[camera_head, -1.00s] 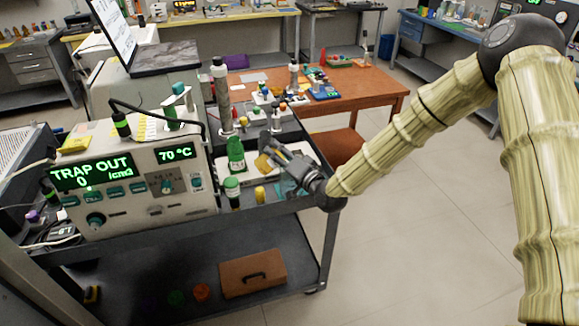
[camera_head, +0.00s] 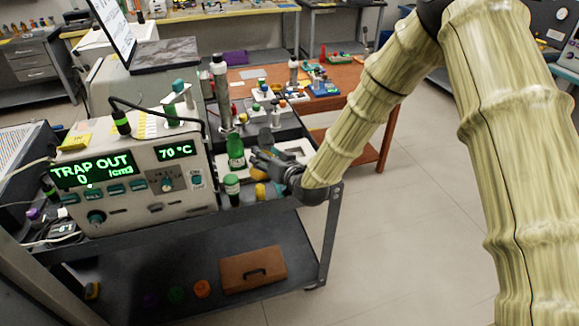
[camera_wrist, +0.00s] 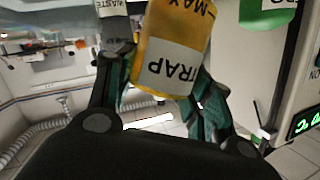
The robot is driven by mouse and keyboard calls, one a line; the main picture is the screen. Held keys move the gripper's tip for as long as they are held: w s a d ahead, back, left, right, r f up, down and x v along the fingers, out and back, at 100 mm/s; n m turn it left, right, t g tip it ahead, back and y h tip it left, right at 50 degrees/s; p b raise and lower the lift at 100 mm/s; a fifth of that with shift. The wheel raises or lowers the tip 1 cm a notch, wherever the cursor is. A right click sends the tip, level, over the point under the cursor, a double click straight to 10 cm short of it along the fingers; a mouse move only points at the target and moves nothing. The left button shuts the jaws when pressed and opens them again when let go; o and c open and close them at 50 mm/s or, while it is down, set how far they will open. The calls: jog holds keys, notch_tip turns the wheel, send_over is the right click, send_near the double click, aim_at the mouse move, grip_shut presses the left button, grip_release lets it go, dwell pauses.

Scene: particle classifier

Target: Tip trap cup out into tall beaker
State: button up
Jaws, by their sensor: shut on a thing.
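The trap cup (camera_wrist: 175,65) is yellow with a white label reading TRAP and the word MAX, upside down in the wrist picture. My gripper (camera_wrist: 165,88) is shut on it, with a teal-lined finger on each side. A pale vessel labelled WASTE (camera_wrist: 116,28) is at the top of the wrist view, cut off by the frame. I cannot tell whether it is the tall beaker. The cup's contents are hidden.
The instrument (camera_head: 140,185) at left reads TRAP OUT 0 and 70 °C. A tall grey column (camera_head: 222,95) rises behind. Open floor is at right.

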jog(key=shift+s+a+f, duration=0.1)
jog(key=shift+a+f, duration=0.15)
jog(key=shift+f, duration=0.1)
jog(key=shift+s+a+f+n+h, duration=0.15)
jog(key=shift+a+n+h, duration=0.1)
jog(key=shift+a+n, duration=0.25)
jog(key=shift+s+a+f+n+h, duration=0.15)
jog(key=shift+a+n+h, duration=0.1)
jog(key=shift+a+n, duration=0.2)
jog(key=shift+s+a+r+n+h+p, duration=0.15)
jog(key=shift+a+r+n+h+p, duration=0.1)
jog(key=shift+a+r+n+p, duration=0.3)
jog(key=shift+s+a+r+n+h+p, duration=0.1)
jog(key=shift+a+r+n+h+p, duration=0.15)
jog(key=shift+r, duration=0.5)
